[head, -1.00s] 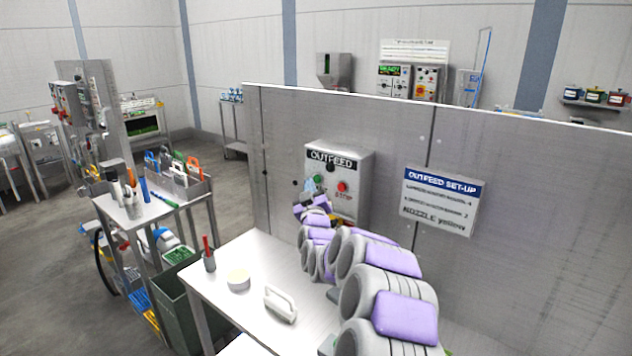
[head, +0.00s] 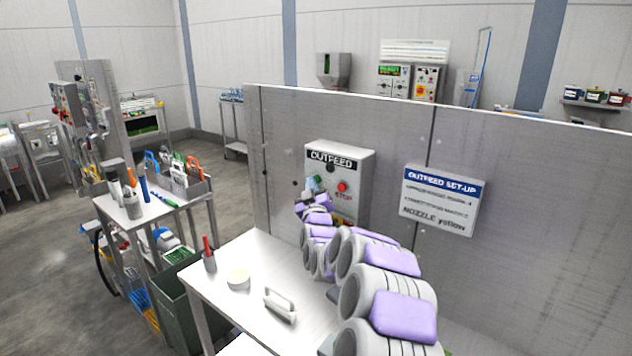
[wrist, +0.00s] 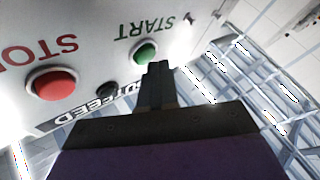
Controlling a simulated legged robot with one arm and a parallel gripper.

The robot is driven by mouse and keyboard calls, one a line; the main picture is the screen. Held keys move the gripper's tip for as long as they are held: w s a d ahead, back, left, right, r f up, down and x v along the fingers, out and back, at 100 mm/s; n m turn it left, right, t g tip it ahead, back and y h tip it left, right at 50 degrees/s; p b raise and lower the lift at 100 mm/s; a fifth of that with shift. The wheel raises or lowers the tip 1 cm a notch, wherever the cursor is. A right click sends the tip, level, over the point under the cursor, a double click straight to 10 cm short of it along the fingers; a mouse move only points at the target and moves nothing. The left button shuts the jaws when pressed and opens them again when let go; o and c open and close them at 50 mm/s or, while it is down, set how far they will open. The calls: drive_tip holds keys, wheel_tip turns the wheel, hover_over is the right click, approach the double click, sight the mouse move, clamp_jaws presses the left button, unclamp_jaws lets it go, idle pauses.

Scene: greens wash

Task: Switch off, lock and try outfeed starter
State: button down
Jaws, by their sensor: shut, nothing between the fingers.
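The outfeed starter (head: 357,172) is a grey box on the steel panel, labelled OUTFEED. Its red STOP button (head: 342,187) shows clearly, and also in the wrist view (wrist: 52,84). The green START button (wrist: 144,52) is at the tip of my gripper (wrist: 156,68). The wrist view shows the box face upside down, with a small black round part (wrist: 107,89) by the label. My gripper's dark fingers are together and empty; whether they touch START I cannot tell. The arm hides the box's lower part in the head view, where a bit of yellow shows. No lock is recognisable.
An OUTFEED SET-UP sign (head: 439,200) hangs right of the box. Below, a steel table (head: 232,305) holds a round pale tub (head: 238,279), a white handled block (head: 281,305) and a red-topped item (head: 208,254). A tool cart (head: 160,213) and a green bin stand left. Open floor lies further left.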

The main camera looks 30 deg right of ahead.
drive_tip(key=shift+w+d, duration=0.15)
drive_tip(key=shift+d, duration=0.25)
idle(0.8)
drive_tip(key=shift+a, duration=0.1)
idle(0.4)
drive_tip(key=shift+s+a, duration=0.3)
drive_tip(key=shift+a, duration=0.35)
drive_tip(key=a, duration=0.1)
drive_tip(key=s+a+p, duration=0.1)
drive_tip(key=a, duration=0.1)
drive_tip(key=s+a, duration=0.1)
drive_tip(key=shift+a, duration=0.35)
idle(0.6)
